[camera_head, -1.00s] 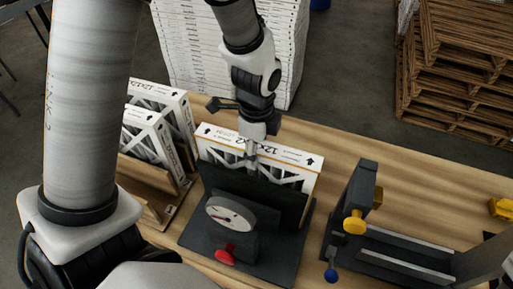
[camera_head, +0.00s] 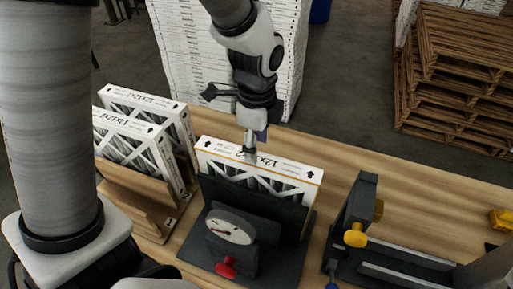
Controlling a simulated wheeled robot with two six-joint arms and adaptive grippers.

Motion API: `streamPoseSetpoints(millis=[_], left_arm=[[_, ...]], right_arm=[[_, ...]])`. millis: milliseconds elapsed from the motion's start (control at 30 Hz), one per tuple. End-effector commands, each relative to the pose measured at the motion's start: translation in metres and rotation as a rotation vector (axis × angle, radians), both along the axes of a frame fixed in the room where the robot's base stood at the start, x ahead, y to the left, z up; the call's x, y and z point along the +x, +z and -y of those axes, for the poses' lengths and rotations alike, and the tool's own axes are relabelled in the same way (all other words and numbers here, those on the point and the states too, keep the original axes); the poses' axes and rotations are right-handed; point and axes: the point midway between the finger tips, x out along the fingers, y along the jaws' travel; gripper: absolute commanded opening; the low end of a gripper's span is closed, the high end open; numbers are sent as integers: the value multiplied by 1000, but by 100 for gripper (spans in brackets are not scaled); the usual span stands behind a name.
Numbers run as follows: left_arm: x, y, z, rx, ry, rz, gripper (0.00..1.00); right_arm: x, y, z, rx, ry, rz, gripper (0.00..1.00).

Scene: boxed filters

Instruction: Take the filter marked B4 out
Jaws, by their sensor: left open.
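A white-framed pleated filter (camera_head: 285,172) printed 12x12x2 stands upright in a black fixture (camera_head: 283,212) in the middle of the table. Two similar filters, the front one (camera_head: 125,142) and the one behind it (camera_head: 160,105), stand in a wooden rack (camera_head: 145,200) at the left. No B4 mark is legible on any of them. My left gripper (camera_head: 250,153) points down at the top edge of the middle filter. It is open, and its fingertips overlap that edge in the picture; I cannot tell whether they touch. My right gripper is not in view.
The black fixture carries a round dial (camera_head: 231,227) and a red knob (camera_head: 225,268). A dark clamp frame with a yellow knob (camera_head: 355,235) and rails stands to the right. A yellow object (camera_head: 501,220) lies at the right edge. Bare wood lies behind the clamp frame.

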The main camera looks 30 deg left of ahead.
Motion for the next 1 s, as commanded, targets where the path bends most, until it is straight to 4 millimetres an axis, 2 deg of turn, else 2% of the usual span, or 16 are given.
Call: streamPoseSetpoints(millis=[300, 400, 767, 867, 1000], left_arm=[[0, 5, 0, 0, 0, -1, 55], [0, 5, 0, 0, 0, -1, 84], [-1, 2, 0, 1, 0, -2, 84], [-1, -8, 0, 0, 0, -4, 84], [-1, -34, 0, 0, 0, -7, 84]], right_arm=[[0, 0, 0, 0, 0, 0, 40], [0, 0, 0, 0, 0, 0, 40], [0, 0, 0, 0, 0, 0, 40], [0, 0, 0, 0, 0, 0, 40], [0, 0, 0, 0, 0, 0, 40]])
